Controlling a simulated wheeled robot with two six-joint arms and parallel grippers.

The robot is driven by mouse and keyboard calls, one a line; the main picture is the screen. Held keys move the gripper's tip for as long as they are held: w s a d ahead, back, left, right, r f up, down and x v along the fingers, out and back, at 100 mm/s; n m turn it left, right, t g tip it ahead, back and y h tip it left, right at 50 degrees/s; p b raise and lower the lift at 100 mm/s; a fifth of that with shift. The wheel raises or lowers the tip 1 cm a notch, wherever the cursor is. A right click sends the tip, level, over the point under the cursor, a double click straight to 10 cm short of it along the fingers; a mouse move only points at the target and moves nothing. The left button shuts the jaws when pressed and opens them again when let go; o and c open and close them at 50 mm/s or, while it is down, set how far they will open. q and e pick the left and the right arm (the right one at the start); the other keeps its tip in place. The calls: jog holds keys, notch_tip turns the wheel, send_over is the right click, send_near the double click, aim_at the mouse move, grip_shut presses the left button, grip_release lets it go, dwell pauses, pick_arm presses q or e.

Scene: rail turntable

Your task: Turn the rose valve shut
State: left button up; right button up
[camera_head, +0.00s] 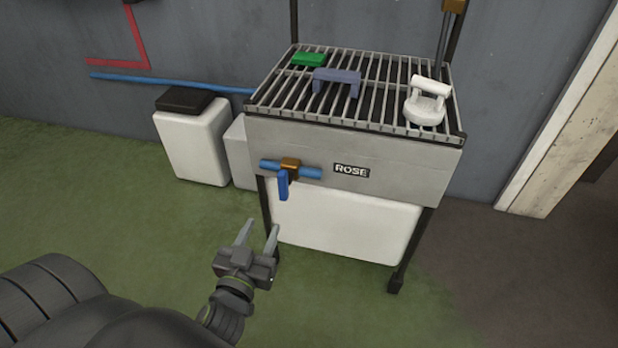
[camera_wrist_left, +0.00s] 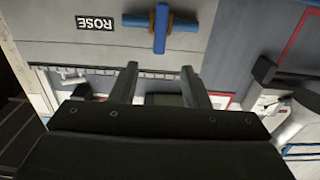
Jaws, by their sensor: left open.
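The rose valve has a brass body on a short blue pipe (camera_head: 309,173) on the front of a grey sink unit (camera_head: 400,158), left of a black ROSE label (camera_head: 351,171). Its blue handle (camera_head: 283,186) hangs down, across the pipe. In the left wrist view the picture is upside down, and the handle (camera_wrist_left: 160,28) and label (camera_wrist_left: 95,23) show near the top. My left gripper (camera_head: 258,233) is open and empty, below and a little left of the handle, apart from it. Its fingers (camera_wrist_left: 160,80) point toward the unit. My right gripper is not in view.
A slatted rack tops the unit, carrying a green block (camera_head: 309,59), a grey-blue handle-shaped piece (camera_head: 336,80) and a white round item with a grip (camera_head: 425,103). White containers (camera_head: 193,138) stand left of the unit. A white tank (camera_head: 345,225) sits beneath it. Green floor in front is clear.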

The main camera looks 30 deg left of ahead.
aim_at(281, 186)
pick_arm(q)
jog(key=x, duration=1.1)
jog(key=shift+w, duration=0.1)
jog(key=shift+x, duration=2.9)
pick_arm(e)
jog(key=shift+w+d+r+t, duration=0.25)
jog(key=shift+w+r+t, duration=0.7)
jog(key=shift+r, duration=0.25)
pick_arm(q)
jog(key=c, duration=0.8)
jog(key=shift+c, duration=0.2)
